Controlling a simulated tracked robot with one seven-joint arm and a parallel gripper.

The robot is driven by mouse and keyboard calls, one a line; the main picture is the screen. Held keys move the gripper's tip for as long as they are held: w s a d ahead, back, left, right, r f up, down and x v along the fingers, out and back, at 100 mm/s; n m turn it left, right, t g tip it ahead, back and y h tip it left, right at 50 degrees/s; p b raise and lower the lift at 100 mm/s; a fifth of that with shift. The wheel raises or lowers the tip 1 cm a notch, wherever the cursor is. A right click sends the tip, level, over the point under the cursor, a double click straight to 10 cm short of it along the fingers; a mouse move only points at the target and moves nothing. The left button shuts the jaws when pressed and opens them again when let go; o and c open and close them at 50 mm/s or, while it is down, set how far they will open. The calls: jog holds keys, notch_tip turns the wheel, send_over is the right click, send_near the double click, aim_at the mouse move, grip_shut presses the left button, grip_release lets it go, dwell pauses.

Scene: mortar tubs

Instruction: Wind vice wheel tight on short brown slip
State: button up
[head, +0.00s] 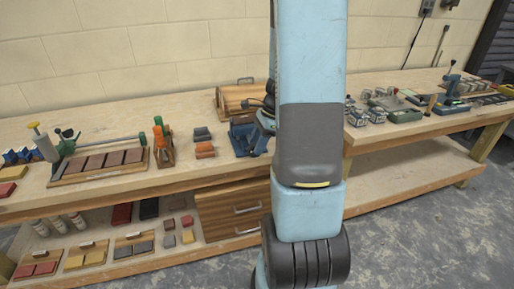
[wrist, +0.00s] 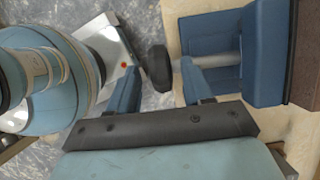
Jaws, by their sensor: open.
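The blue vice (head: 243,138) stands at the front of the bench, left of my arm and partly hidden by it. In the wrist view its blue body (wrist: 264,60) is at the upper right, and a grey screw runs left from it to the dark round wheel (wrist: 157,68). My gripper (wrist: 156,72) is open, with one blue finger on each side of the wheel; whether either finger touches it I cannot tell. A dark brown piece (wrist: 305,60) shows at the right edge beside the vice; I cannot tell if it is the short brown slip.
A rack of brown slips (head: 103,161), an orange clamp (head: 161,143) and small red and dark blocks (head: 204,146) stand left of the vice. Tins and trays (head: 400,112) fill the right bench.

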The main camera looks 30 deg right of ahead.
jog(key=shift+x, duration=1.15)
jog(key=shift+c, duration=0.2)
